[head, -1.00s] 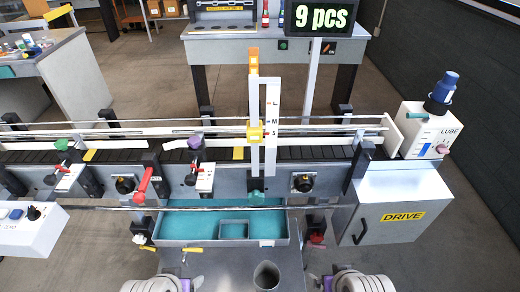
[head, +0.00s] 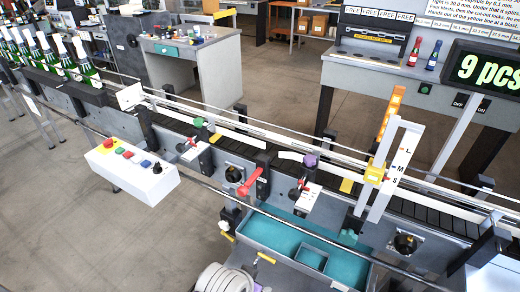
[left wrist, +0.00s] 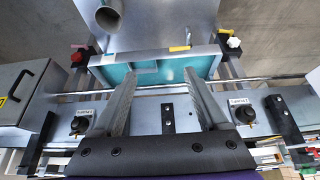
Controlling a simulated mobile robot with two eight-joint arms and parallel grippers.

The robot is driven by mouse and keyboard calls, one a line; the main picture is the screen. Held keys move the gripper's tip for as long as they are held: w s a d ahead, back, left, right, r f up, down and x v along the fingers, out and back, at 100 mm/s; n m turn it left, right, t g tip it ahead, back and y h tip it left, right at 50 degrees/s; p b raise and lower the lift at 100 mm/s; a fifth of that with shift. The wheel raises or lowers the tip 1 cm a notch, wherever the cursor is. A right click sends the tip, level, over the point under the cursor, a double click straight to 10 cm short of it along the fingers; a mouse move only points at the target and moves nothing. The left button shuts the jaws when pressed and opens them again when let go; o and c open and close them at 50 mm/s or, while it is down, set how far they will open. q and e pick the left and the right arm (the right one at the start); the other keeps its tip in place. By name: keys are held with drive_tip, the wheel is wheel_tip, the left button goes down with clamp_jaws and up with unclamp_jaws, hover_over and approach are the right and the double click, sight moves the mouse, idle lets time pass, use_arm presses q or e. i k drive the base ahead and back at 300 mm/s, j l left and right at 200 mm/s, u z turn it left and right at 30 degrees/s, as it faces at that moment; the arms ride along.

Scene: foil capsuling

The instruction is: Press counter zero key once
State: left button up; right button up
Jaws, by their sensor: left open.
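The counter display (head: 484,73) reads "9 pcs" in green at the right edge of the head view. I cannot tell which key is the counter zero key. My left gripper (left wrist: 160,73) is open and empty in the left wrist view, its fingers pointing toward the conveyor's front edge and the teal tray. Its fingers are not visible in the head view. My right gripper is not in view.
The conveyor (head: 235,153) runs diagonally across, with a rail along its front and a red lever (head: 252,181). Bottles (head: 84,62) stand at its far left end. A teal-lined tray (head: 275,232) hangs below it. Grey floor (head: 60,225) is clear at lower left.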

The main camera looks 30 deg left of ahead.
sight(145, 164)
drive_tip(key=u, duration=2.15)
